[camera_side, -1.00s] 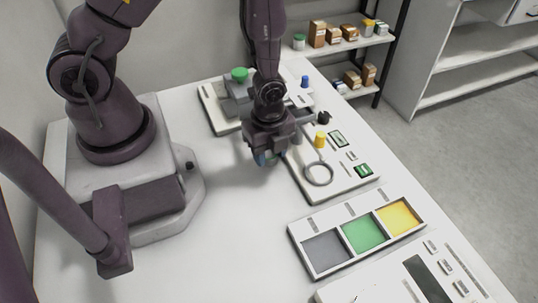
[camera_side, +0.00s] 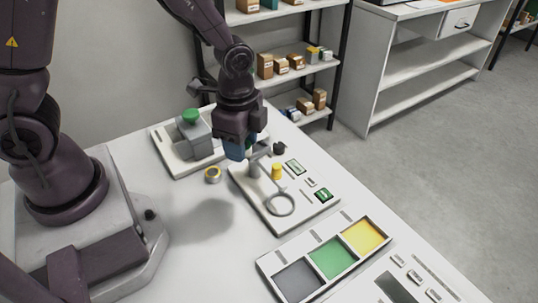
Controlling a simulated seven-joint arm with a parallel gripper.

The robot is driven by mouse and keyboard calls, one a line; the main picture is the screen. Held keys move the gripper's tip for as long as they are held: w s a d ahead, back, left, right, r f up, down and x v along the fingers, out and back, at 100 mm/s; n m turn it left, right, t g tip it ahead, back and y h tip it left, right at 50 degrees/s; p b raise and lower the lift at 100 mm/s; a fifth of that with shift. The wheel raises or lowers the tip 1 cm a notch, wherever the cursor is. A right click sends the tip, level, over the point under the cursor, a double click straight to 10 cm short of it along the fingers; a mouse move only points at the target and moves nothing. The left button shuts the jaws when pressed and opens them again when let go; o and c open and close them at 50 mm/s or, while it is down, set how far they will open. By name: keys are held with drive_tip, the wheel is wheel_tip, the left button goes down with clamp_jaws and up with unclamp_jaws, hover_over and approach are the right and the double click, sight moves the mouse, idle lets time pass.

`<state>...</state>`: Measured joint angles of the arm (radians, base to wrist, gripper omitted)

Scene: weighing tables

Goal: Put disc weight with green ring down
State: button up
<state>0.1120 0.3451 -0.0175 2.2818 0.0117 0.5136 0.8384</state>
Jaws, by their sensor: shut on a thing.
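My gripper (camera_side: 236,153) has blue fingertips, points down and is shut. It is above the far left end of the white instrument panel (camera_side: 262,206), close to a grey post (camera_side: 255,170). The disc weight with green ring between its fingers is hidden by them, so I cannot make out its ring. A small disc weight with a yellow ring (camera_side: 212,175) lies on the table just left of the panel. The tray (camera_side: 262,262) has grey, green and yellow compartments in a row; all three look empty.
A grey block with a green knob (camera_side: 190,116) stands on a white base behind my gripper. The panel bears a yellow cylinder (camera_side: 276,172), a black knob (camera_side: 279,148) and a flat ring (camera_side: 280,205). The table left of the tray is clear.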

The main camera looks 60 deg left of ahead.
drive_tip(key=w+d+r+n, duration=0.3)
drive_tip(key=w+r+n, duration=0.15)
drive_tip(key=n, duration=0.55)
drive_tip(key=s+d+f+m, duration=0.2)
drive_tip(key=s+d, duration=0.1)
drive_tip(key=d, duration=0.3)
drive_tip(key=s+d+f+m, duration=0.2)
drive_tip(key=s+d, duration=0.1)
drive_tip(key=d, duration=0.4)
drive_tip(key=s+d+f+m, duration=0.3)
drive_tip(key=s+d+m, duration=0.2)
drive_tip(key=s+d, duration=0.15)
drive_tip(key=s+d+f+m, duration=0.4)
drive_tip(key=s+d+m, duration=0.1)
drive_tip(key=s+m, duration=0.15)
drive_tip(key=shift+n, duration=0.45)
drive_tip(key=shift+a+f, duration=0.15)
drive_tip(key=shift+f, duration=3.6)
drive_tip(key=shift+f, duration=0.1)
drive_tip(key=o, duration=1)
drive_tip(key=shift+o, duration=0.2)
